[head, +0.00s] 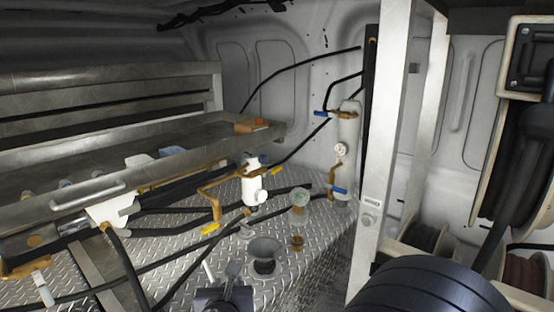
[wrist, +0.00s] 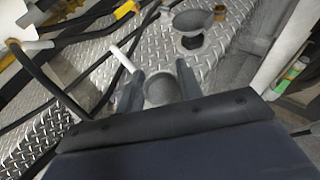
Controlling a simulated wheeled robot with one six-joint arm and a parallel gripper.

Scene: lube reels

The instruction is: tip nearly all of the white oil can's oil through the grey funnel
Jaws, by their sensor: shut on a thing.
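The grey funnel (head: 265,248) stands upright over a dark collar on the tread-plate floor, and it also shows at the top of the wrist view (wrist: 193,22). My gripper (wrist: 157,72) is shut on a rounded body that looks grey in shadow. I take it for the white oil can (wrist: 158,92), with a thin white spout (wrist: 122,57) pointing up and left. In the head view my gripper (head: 226,284) is at the bottom, nearer than the funnel and to its left. The can's body is mostly hidden there; its spout (head: 209,271) shows left of the fingers. No oil stream shows.
Black hoses cross the floor on the left.

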